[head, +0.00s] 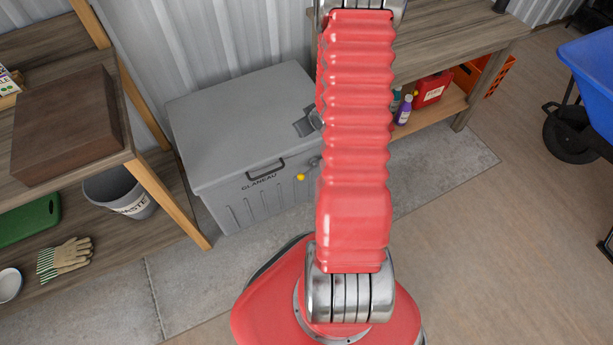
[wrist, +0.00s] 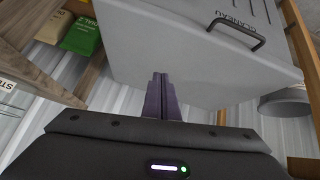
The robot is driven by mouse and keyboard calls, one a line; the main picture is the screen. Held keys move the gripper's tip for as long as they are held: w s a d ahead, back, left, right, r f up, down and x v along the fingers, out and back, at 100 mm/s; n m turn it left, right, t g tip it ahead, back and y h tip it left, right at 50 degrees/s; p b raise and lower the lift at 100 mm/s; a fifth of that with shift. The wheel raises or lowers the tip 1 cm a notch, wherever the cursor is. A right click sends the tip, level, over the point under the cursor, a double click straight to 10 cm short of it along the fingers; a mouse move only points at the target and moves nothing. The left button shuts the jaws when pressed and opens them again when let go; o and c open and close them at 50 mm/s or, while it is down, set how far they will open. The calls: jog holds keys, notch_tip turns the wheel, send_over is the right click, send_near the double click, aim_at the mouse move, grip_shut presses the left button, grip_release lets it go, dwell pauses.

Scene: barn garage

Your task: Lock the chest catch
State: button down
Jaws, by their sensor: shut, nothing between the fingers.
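The grey chest (head: 225,120) stands against the corrugated wall in the head view, with its lid down. Its front has a black handle (head: 266,169) and the name GLANEAU. A small yellow knob (head: 301,177), which looks like part of the catch, is at the front right, beside my red arm; I cannot tell its setting. The chest (wrist: 190,60) and handle (wrist: 238,36) also show in the wrist view, where the lettering is inverted. My gripper (wrist: 160,76) is shut and empty, in front of the chest in that view; contact is unclear. My arm hides it in the head view.
A wooden shelf with a brown box (head: 65,125) stands left, above a grey waste bin (head: 122,192) and gloves (head: 65,258). A workbench (head: 450,50) with bottles below is right. A blue wheelbarrow (head: 590,75) stands far right. The floor (head: 490,240) at lower right is clear.

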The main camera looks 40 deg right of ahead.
jog(key=s+a+f+m+t, duration=0.1)
jog(key=s+f, duration=0.2)
jog(key=f, duration=0.3)
jog(key=s+a+f+m+t, duration=0.1)
jog(key=s+f, duration=0.3)
jog(key=f, duration=0.3)
jog(key=s+f+m+t+y, duration=0.1)
jog(key=s+f, duration=0.3)
jog(key=f, duration=0.3)
jog(key=shift+s+a+f+t, duration=0.25)
jog(key=shift+a+t, duration=0.05)
jog(key=shift+a, duration=0.1)
send_over(308, 172)
jog(key=s+a, duration=0.3)
notch_tip(308, 172, down, 6)
jog(key=shift+w+a+f, duration=0.1)
jog(key=shift+a+f, duration=0.05)
jog(key=shift+f, duration=0.7)
jog(key=shift+w+a+f, duration=0.1)
jog(key=shift+a+f, duration=0.05)
jog(key=shift+f, duration=0.7)
